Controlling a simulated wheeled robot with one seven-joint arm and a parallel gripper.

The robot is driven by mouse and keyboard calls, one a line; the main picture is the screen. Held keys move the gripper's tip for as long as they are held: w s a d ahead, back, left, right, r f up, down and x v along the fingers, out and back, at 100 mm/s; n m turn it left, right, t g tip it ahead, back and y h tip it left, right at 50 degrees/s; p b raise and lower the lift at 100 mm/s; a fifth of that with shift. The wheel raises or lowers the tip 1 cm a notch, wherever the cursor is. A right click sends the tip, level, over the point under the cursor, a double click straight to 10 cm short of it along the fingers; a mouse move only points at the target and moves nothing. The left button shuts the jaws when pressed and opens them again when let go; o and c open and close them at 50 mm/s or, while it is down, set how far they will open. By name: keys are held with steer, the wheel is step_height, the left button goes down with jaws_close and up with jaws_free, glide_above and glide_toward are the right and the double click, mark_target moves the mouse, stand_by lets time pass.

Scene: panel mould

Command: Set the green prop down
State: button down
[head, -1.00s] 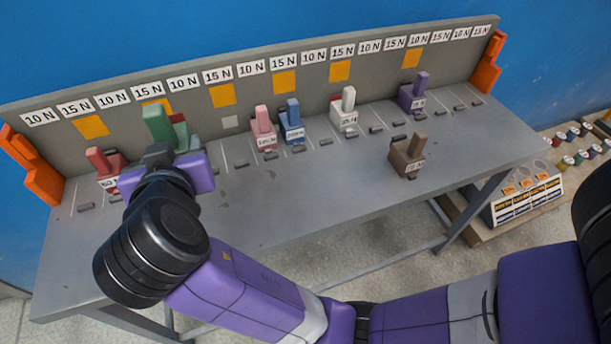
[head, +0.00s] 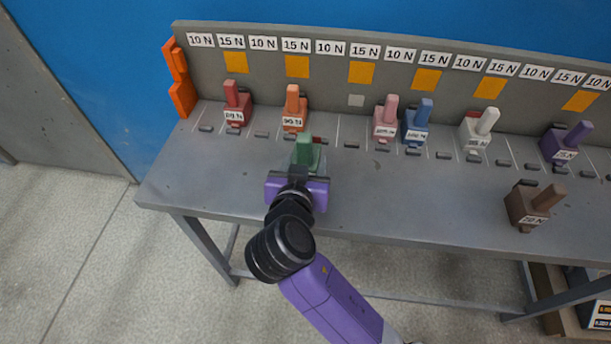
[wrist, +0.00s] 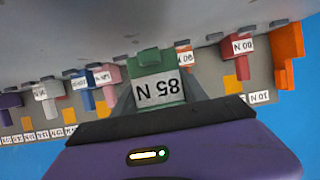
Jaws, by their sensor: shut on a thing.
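The green prop (head: 306,150) is a small block with an upright handle, over the grey table in front of the row of props. My gripper (head: 302,171) is shut on it from the near side.
An orange prop (head: 295,108) stands behind and left, a red prop (head: 237,103) further left. Pink (head: 385,117) and blue (head: 417,122) props stand right. A brown prop (head: 531,206) stands at the front right. The table (head: 200,172) is clear at front left.

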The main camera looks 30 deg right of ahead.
steer(key=shift+f, duration=2.3)
steer(key=shift+f, duration=0.1)
steer(key=shift+f+b, duration=0.15)
steer(key=shift+b, duration=0.25)
steer(key=c, duration=0.6)
jaws_free()
steer(key=shift+r+p, duration=0.25)
steer(key=shift+p, duration=0.05)
steer(key=v, duration=1.2)
steer(key=shift+f, duration=0.15)
